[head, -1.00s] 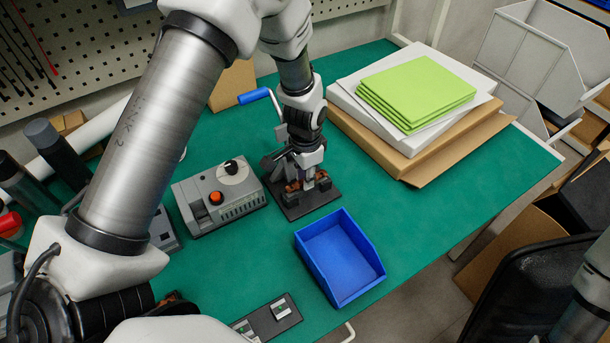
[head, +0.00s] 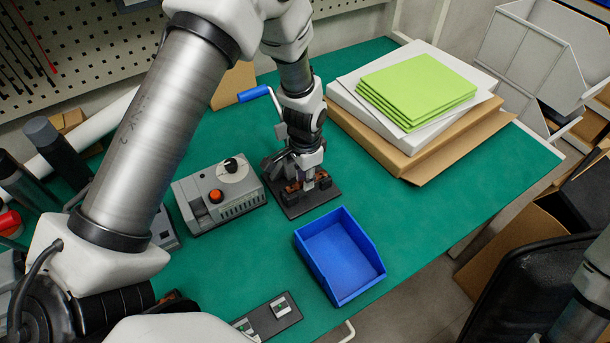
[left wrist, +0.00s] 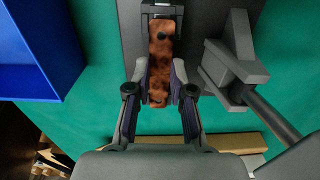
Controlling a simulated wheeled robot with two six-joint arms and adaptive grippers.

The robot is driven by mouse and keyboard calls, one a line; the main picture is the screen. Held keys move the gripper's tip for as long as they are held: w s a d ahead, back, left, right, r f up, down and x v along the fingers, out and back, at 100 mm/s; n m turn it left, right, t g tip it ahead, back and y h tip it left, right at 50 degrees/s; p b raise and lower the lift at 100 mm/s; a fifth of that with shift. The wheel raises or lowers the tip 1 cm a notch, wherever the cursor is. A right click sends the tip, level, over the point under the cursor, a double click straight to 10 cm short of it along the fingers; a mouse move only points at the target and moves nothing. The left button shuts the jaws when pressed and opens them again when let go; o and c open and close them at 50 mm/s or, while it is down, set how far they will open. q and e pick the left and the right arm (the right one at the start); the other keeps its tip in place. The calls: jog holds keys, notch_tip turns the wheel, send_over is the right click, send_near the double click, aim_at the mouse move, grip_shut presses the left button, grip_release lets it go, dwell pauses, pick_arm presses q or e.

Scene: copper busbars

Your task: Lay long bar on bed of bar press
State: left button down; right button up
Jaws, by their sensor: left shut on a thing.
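The bar press (head: 308,204) stands on the green bench with a dark base plate and a blue-handled crank. My left gripper (head: 308,184) is over its bed, pointing down. In the left wrist view, the left gripper (left wrist: 160,82) is shut on the copper long bar (left wrist: 160,60), with a finger on each long side. The bar has dark holes and lies lengthwise along the press's dark bed (left wrist: 133,28). The bar's far end is at a grey block of the press. I cannot tell if it rests fully on the bed. My right gripper is not in view.
A blue bin (head: 340,262) stands just in front of the press. Green sheets (head: 415,88) lie on cartons at the back right. The bench's right side is clear.

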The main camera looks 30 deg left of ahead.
pick_arm(q)
jog(key=shift+f, duration=0.45)
jog(key=c, duration=0.9)
grip_release()
jog(key=shift+c, duration=0.2)
jog(key=shift+r+p, duration=1.5)
jog(key=shift+r, duration=0.1)
